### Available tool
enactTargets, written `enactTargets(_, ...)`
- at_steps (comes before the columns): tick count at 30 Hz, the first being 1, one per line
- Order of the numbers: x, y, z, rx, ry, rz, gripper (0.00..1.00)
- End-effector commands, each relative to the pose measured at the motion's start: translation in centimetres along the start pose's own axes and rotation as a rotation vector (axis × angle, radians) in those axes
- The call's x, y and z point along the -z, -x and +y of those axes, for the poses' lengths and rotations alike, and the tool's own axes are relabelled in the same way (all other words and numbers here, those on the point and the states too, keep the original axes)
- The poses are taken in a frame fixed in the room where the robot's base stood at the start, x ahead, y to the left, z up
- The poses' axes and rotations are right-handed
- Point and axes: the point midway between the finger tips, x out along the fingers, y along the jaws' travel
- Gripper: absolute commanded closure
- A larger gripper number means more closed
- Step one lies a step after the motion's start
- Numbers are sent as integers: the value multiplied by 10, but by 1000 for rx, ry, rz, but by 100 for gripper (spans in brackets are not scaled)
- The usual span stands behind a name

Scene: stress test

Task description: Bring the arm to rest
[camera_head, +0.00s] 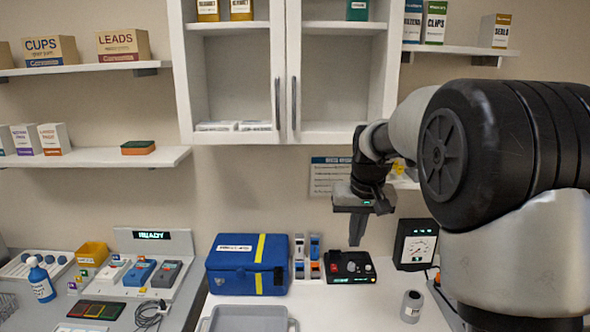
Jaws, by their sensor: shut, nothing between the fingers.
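My gripper (357,232) hangs from my arm at the right of the view and points down. Its fingers look shut, with nothing between them. It is in front of the wall, above the black device with a red button (349,267), and apart from the counter as far as I can tell. My arm's large black and grey links fill the right side and hide part of the wall and shelf.
A blue bag with a yellow stripe (248,264) stands on the white counter, left of the black device. A grey tray (248,319), a small grey jar (411,306) and a gauge box (415,245) are nearby. A white cabinet (290,139) hangs above.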

Motion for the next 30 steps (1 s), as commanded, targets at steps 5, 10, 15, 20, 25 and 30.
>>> enactTargets(5, -70, 78, -1, 3, 3, 65, 100)
enactTargets(10, -147, 120, -1, 2, 8, 121, 100)
enactTargets(15, -223, 134, 0, -5, 14, 172, 100)
enactTargets(20, -270, 131, 1, -12, 18, 202, 100)
enactTargets(25, -288, 127, 2, -15, 19, 213, 100)
enactTargets(30, -289, 126, 2, -15, 19, 212, 100)
